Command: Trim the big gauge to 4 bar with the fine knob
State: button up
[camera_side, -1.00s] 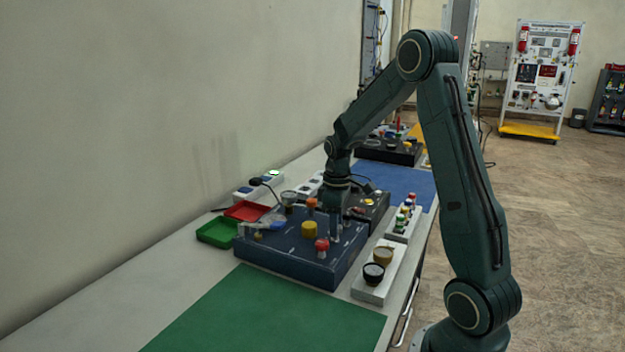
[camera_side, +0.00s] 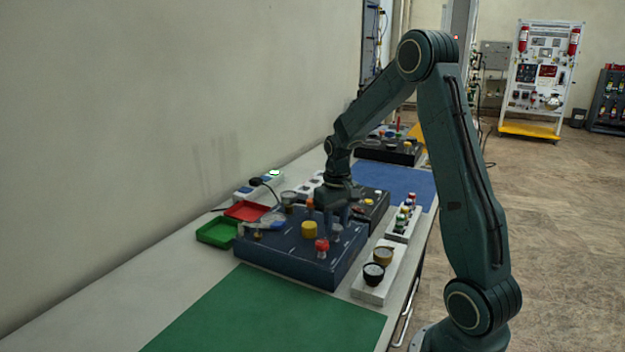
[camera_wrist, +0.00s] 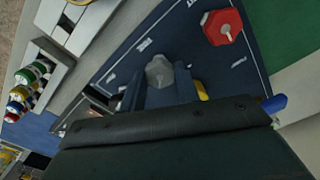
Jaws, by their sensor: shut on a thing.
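My gripper (camera_side: 336,217) points down over the right part of the dark blue panel (camera_side: 290,257). Its jaws (camera_wrist: 159,84) are shut on a grey faceted knob (camera_wrist: 159,68), which I take to be the fine knob; one finger is on each side of it. A red knob (camera_side: 322,248) stands in front of it and also shows in the wrist view (camera_wrist: 222,26). A yellow knob (camera_side: 309,229) and an orange-topped knob (camera_side: 310,204) stand further left.
A red tray (camera_side: 247,211) and a green tray (camera_side: 217,233) lie left of the panel. A light block with black and tan round parts (camera_side: 371,292) stands at the right. Another row of coloured knobs (camera_side: 404,221) is behind it. The green mat (camera_side: 265,315) in front is clear.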

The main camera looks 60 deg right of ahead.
aim_at(336, 226)
dwell(0.5)
jog(key=o, duration=1)
jog(key=shift+c, duration=0.2)
jog(key=shift+r, duration=0.1)
notch_tip(336, 226, up, 14)
